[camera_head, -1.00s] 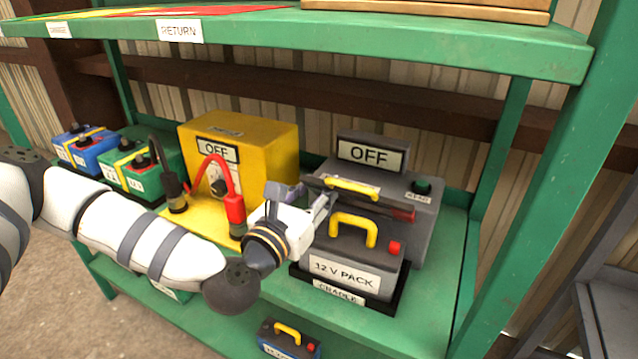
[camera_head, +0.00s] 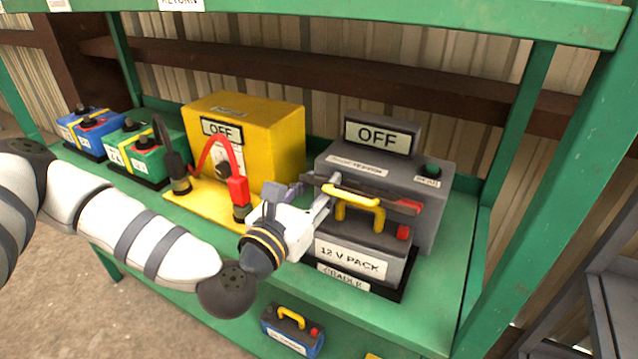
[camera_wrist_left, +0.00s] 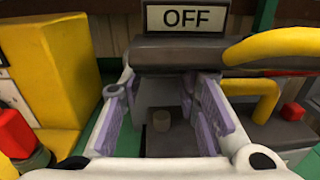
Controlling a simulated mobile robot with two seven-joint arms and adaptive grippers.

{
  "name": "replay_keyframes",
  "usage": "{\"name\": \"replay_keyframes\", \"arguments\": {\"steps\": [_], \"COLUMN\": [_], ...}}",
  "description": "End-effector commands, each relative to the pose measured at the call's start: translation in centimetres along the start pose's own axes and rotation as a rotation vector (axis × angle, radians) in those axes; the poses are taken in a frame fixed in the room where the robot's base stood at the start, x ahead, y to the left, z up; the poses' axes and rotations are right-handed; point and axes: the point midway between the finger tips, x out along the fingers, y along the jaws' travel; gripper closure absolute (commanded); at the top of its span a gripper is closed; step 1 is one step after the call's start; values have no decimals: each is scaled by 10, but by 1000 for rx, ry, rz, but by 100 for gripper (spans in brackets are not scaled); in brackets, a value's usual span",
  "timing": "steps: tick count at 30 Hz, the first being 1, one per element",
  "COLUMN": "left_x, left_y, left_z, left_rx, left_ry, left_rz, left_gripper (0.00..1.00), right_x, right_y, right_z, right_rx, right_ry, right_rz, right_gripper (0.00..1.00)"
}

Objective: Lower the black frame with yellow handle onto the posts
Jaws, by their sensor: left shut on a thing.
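My left gripper (camera_head: 325,196) is shut on the black frame (camera_head: 378,199) with the yellow handle (camera_head: 352,194). The frame is a dark bar with a red end at right. It hangs roughly level just above the grey 12 V pack (camera_head: 350,258), apparently apart from it. My right gripper is out of view.
A grey box with an OFF sign (camera_head: 377,136) stands close behind the pack. A yellow charger (camera_head: 270,125) with red and black clamps stands to the left. The pack sits in a black cradle (camera_head: 408,280) on the green shelf (camera_head: 445,260). Another pack (camera_head: 290,330) is below.

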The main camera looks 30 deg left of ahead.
Motion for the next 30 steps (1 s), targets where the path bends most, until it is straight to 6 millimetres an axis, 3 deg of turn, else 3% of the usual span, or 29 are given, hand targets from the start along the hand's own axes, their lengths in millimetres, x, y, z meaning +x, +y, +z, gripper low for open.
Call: {"name": "replay_keyframes", "arguments": {"steps": [1,3,8,12,30], "left_x": [-3,-5,-5,-5,-4], "left_y": [0,0,0,-1,-2], "left_z": [-17,-24,-20,-18,-15], "left_rx": [0,0,0,0,-2], "left_ry": [23,24,15,11,4], "left_rz": [-2,-2,-2,-2,-7], "left_gripper": [78,78,78,47,47], "right_x": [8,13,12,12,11], "right_y": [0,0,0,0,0], "right_z": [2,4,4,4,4], "right_rx": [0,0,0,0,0], "right_ry": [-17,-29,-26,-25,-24], "right_rz": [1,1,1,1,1], "right_gripper": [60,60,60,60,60]}}
